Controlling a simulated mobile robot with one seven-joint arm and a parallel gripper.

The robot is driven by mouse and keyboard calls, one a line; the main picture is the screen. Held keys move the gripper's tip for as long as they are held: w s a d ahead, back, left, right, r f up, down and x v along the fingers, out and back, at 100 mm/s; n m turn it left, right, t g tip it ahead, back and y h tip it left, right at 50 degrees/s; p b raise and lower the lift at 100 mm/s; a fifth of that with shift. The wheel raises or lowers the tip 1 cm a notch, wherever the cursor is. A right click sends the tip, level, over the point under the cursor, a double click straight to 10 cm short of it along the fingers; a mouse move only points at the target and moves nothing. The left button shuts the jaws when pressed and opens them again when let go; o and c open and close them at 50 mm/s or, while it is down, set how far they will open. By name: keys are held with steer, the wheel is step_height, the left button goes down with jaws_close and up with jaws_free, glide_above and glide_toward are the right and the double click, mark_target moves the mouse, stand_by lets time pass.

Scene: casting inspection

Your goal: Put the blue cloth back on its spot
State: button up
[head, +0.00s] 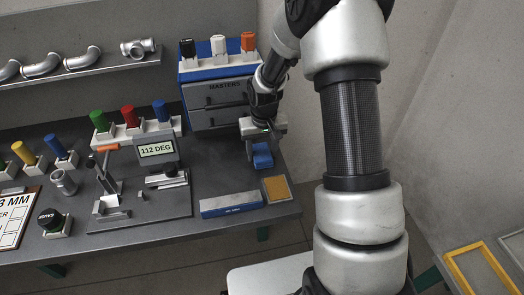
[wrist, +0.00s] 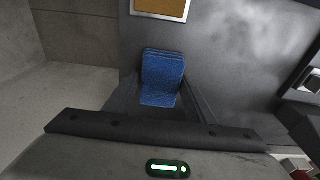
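The blue cloth (head: 262,155) shows as a small folded blue piece directly below my gripper (head: 263,140), near the right end of the grey workbench (head: 215,170). In the wrist view the blue cloth (wrist: 162,75) lies between my gripper's two dark fingers (wrist: 162,96), which appear to meet its left and right sides. My gripper looks shut on it. Whether its underside touches the bench is hard to tell. A tan square pad in a pale frame (head: 277,189) lies at the bench's front right corner, empty. The pad also shows at the wrist view's top edge (wrist: 160,7).
A blue drawer cabinet marked MASTERS (head: 222,98) stands behind, left of my gripper. A long grey block with a blue side (head: 231,204) lies left of the pad. A gauge stand reading 112 DEG (head: 157,150) is further left. A yellow frame (head: 481,268) is at lower right.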

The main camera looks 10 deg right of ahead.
steer(key=shift+o, duration=1.3)
